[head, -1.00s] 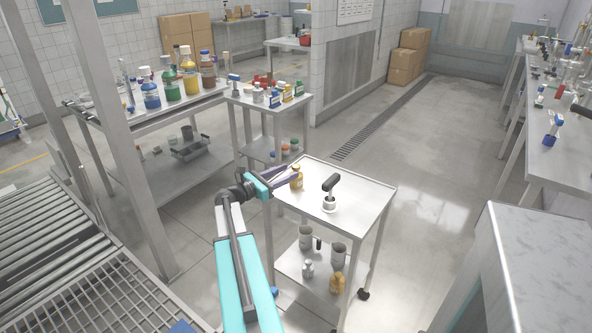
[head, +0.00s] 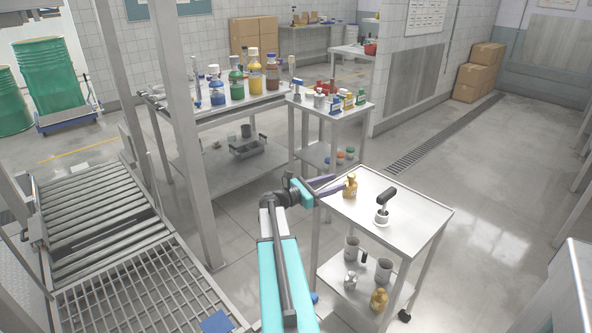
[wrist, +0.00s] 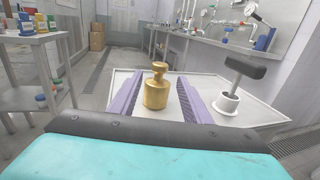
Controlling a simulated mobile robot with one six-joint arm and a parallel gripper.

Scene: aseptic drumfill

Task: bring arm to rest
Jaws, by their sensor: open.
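My gripper (head: 335,186) reaches over the left edge of a small steel cart (head: 420,215). In the wrist view its two purple fingers (wrist: 156,98) are open, one on each side of a brass weight-like piece with a knob (wrist: 156,88). A gap shows between the brass piece and each finger. In the head view the brass piece (head: 350,187) stands upright on the cart top, at the fingertips. Nothing is held.
A black-handled tool in a white cup (head: 383,205) stands right of the brass piece. The cart's lower shelf holds metal jugs (head: 351,248) and another brass piece (head: 378,299). A side table (head: 335,103) with small boxes stands behind. Roller conveyor (head: 95,215) lies left; open floor is right.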

